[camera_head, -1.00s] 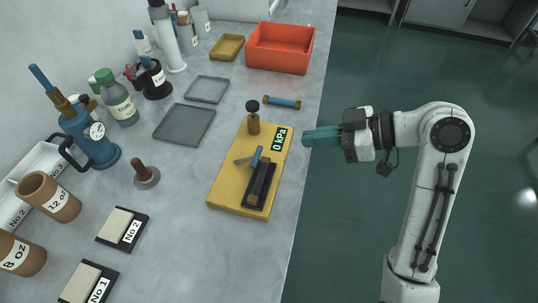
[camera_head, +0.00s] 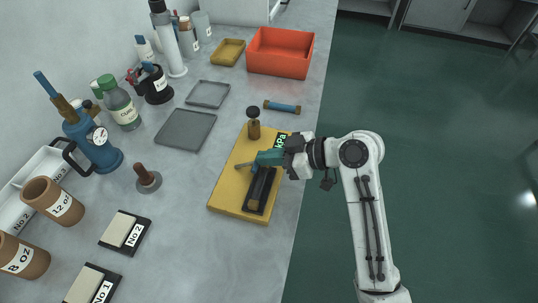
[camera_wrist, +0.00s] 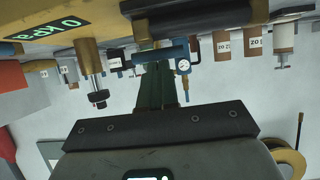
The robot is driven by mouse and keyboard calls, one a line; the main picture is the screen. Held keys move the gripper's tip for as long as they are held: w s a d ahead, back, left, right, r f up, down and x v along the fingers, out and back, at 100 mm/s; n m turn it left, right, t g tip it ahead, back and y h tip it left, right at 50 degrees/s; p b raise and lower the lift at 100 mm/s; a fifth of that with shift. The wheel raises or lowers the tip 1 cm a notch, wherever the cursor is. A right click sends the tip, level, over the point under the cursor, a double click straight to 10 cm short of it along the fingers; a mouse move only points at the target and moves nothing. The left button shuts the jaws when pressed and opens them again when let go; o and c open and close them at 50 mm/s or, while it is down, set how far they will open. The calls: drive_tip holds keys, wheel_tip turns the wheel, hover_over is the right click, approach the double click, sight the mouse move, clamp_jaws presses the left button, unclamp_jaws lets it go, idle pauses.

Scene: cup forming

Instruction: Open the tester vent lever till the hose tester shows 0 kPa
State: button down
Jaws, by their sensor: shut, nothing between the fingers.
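The yellow hose tester (camera_head: 230,190) lies on the grey bench near its right edge. Its display (camera_head: 281,140) is partly covered by my arm in the head view; in the wrist view the display (camera_wrist: 45,40) reads 0 kPa. The blue vent lever is mostly hidden behind my gripper in the head view, with its grey rod end (camera_head: 243,165) showing at the left. The blue lever part (camera_wrist: 158,54) shows at the fingertips in the wrist view. My gripper (camera_head: 262,158), with green fingers, is shut and empty, at the lever; whether they touch is unclear. A dark-topped knob (camera_head: 253,122) stands at the tester's far end.
A blue hose piece (camera_head: 282,106) lies beyond the tester. A red bin (camera_head: 280,57) and grey trays (camera_head: 185,130) stand farther back. A plunger-like tool (camera_head: 147,180) and the No 2 pad (camera_head: 125,231) are to the left. Open floor lies right of the bench.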

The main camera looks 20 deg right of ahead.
drive_tip(key=shift+f, duration=0.1)
drive_tip(key=shift+s+d+f+b, duration=0.15)
drive_tip(key=shift+f+b, duration=0.25)
drive_tip(key=shift+f, duration=0.15)
drive_tip(key=shift+s+d+f+b, duration=0.1)
drive_tip(key=shift+d+f+b, duration=0.05)
drive_tip(key=shift+f+b, duration=0.35)
drive_tip(key=shift+f, duration=0.15)
